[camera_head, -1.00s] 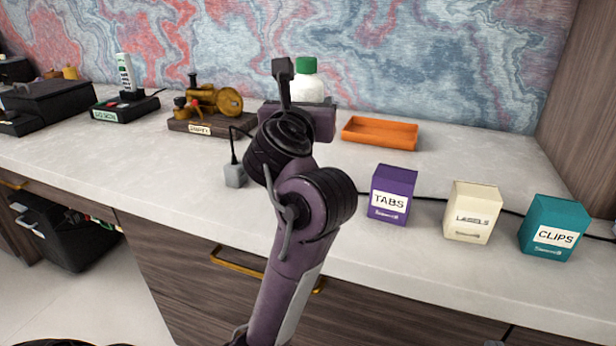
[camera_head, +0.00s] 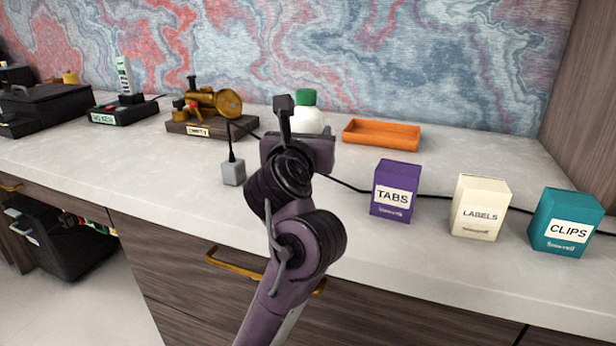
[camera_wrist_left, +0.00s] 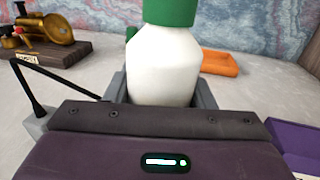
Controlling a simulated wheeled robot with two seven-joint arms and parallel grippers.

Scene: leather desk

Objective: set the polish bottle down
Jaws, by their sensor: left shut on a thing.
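The polish bottle (camera_head: 309,117) is white with a green cap and stands upright near the middle of the head view. It also shows in the left wrist view (camera_wrist_left: 164,70), between the two fingers. My left gripper (camera_head: 302,122) is shut on the bottle's body. The gripper hides the bottle's lower part and base in both views, so I cannot tell if it touches the desk top (camera_head: 420,168). My right gripper is not in view.
An orange tray (camera_head: 381,142) lies right of the bottle. A brass model (camera_head: 205,106) on a labelled base stands left. A grey block with a black rod (camera_head: 232,172) is nearer. Purple (camera_head: 395,175), cream (camera_head: 466,192) and teal (camera_head: 552,210) boxes stand front right; a black cable runs behind them.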

